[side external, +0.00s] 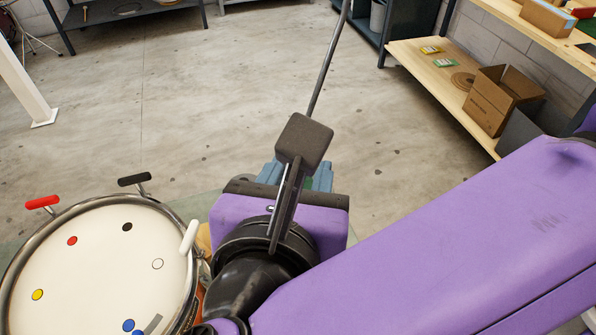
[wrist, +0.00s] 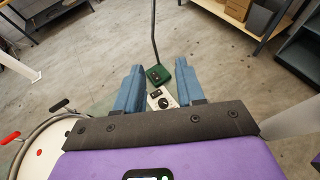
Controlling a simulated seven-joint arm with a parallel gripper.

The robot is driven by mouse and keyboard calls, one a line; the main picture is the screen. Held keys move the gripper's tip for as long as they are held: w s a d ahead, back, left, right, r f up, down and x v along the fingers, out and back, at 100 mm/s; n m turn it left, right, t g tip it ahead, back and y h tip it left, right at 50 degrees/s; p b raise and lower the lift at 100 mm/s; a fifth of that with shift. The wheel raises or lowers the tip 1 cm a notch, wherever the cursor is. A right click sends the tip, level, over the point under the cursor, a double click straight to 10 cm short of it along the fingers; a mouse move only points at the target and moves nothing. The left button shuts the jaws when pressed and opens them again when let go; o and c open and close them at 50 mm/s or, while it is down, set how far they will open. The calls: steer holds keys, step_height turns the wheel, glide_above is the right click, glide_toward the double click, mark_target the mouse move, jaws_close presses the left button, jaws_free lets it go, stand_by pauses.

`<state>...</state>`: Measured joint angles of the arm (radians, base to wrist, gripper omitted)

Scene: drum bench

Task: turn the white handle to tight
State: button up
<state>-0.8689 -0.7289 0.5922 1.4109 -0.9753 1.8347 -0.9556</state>
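The white handle (side external: 189,236) stands at the right edge of the drum (side external: 100,265) in the side external view. It is tilted, its top leaning right. My gripper (wrist: 158,66) is to the right of the handle and apart from it. Its two blue fingers are spread with a clear gap and hold nothing; in the side external view they are mostly hidden behind my wrist. In the wrist view the drum (wrist: 45,150) shows only in part at the lower left, and the white handle cannot be seen there.
A red handle (side external: 42,202) and a black handle (side external: 134,180) stand on the drum rim. Coloured dots mark the drumhead. A small pale box with a dial (wrist: 162,98) and a green block (wrist: 158,75) show beyond my fingers. A shelf with cardboard boxes (side external: 490,100) is at the right.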

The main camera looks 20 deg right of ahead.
steer(key=o, duration=0.8)
steer(key=w+a+n+t+y, duration=0.1)
steer(key=w+n+t+y, duration=0.1)
steer(key=w+t+y, duration=0.3)
steer(key=n+g+y, duration=1.1)
steer(key=n+y, duration=0.2)
steer(key=n, duration=0.3)
glide_toward(193, 236)
steer(key=shift+t, duration=0.3)
steer(key=x, duration=1)
steer(key=shift+s+a+f, duration=0.1)
steer(key=shift+a+f, duration=0.15)
steer(key=shift+a, duration=0.1)
steer(key=c, duration=1)
